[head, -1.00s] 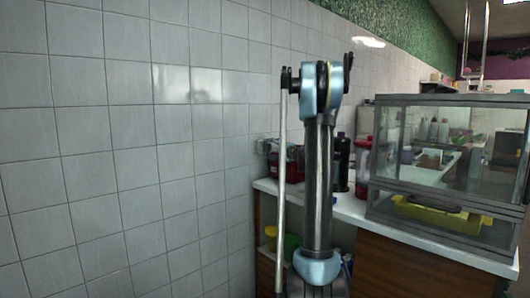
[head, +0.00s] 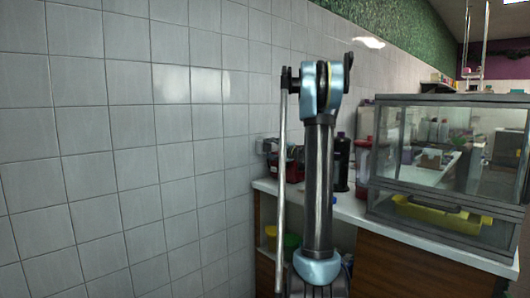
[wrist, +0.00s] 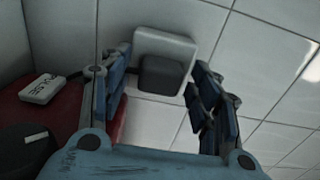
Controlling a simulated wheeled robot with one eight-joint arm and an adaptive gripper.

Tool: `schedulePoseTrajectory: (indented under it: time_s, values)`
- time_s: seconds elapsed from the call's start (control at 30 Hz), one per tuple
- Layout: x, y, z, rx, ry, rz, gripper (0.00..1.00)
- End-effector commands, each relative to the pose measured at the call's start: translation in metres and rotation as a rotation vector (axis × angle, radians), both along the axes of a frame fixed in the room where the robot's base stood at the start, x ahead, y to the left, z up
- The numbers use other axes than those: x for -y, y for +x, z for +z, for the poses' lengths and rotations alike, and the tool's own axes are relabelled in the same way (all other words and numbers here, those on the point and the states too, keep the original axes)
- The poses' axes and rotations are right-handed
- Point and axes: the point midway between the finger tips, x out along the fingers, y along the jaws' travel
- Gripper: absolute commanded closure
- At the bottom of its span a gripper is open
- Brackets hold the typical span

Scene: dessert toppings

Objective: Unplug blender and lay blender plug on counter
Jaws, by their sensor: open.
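The blender plug (wrist: 162,77) is a dark block seated in a white wall outlet (wrist: 178,43), upper middle of the wrist view. My gripper (wrist: 158,90) is open, with one blue-padded finger on each side of the plug in the picture. Gaps show between the plug and both fingers, and how far the fingertips reach along it cannot be told. A red appliance base (wrist: 62,112) with a white PULSE button, seemingly the blender, is at left.
A glass display case (head: 445,155) stands on the counter at right. A dark bottle (head: 342,165) and a red container (head: 363,158) stand at the counter's back. The tiled wall (head: 110,150) fills the left. Some bare counter shows in front of the bottles.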

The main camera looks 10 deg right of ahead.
Motion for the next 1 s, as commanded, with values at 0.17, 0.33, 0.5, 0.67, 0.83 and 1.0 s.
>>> schedulePoseTrajectory:
  time_s: [0.17, 0.33, 0.5, 0.67, 0.83, 1.0]
  values:
    - [0.0001, 0.0001, -0.0001, 0.000, 0.000, 0.000, 0.43]
    - [0.0001, 0.0001, -0.0001, 0.000, 0.000, 0.000, 0.77]
    - [0.0002, 0.0001, 0.0000, 0.000, 0.000, 0.000, 1.00]
    - [0.0010, -0.0011, 0.0000, 0.000, 0.000, 0.000, 1.00]
    - [0.0040, -0.0051, 0.0000, 0.000, 0.000, 0.000, 1.00]
    - [0.0072, -0.0094, 0.0000, 0.000, 0.000, -0.001, 1.00]
